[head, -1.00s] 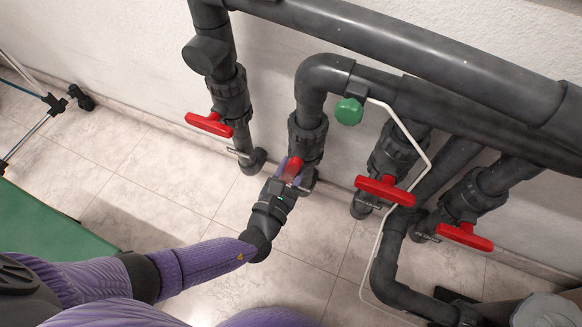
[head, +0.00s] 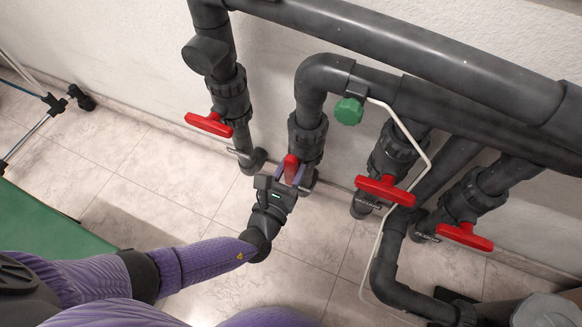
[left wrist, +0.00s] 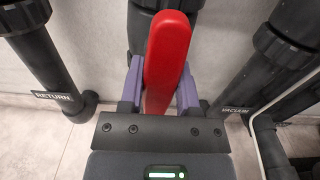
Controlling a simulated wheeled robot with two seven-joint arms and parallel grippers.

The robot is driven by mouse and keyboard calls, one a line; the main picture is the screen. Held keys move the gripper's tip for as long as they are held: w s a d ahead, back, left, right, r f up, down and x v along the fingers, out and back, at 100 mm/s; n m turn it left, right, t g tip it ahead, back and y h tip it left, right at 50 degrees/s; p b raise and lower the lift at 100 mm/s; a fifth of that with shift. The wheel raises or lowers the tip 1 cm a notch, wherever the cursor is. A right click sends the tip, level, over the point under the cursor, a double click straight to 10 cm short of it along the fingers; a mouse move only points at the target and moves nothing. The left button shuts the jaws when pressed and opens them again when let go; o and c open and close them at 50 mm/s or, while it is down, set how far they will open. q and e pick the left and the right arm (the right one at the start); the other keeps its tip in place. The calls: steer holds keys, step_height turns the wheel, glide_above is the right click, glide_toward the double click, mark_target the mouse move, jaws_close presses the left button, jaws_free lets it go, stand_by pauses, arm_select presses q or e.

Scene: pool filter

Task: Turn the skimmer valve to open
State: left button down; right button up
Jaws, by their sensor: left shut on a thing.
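Four valves with red handles sit on dark grey pipes along the wall in the head view. My left gripper (head: 290,176) is shut on the red handle (head: 290,163) of the second valve from the left (head: 307,138). In the left wrist view this handle (left wrist: 168,55) stands between the two purple fingers, roughly in line with the pipe behind it. The label of this valve is hidden, so I cannot read whether it is the skimmer valve. My right gripper is not in view.
The left valve (head: 208,124) has the RETURN label (left wrist: 57,96) in the wrist view. The VACUUM label (left wrist: 238,109) is to the right. Another red handle (head: 464,236) is at far right. A thin white tube (head: 379,232) hangs among the right pipes.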

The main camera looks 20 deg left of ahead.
arm_select(q)
steer(key=shift+c, duration=1.6)
jaws_free()
steer(key=shift+s, duration=0.4)
steer(key=s+p, duration=0.1)
steer(key=s, duration=0.8)
steer(key=shift+a+p, duration=0.2)
steer(key=shift+p, duration=0.2)
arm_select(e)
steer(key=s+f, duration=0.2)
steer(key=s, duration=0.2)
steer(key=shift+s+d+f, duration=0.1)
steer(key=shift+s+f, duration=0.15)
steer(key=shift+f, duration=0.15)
arm_select(q)
steer(key=shift+s+f, duration=0.1)
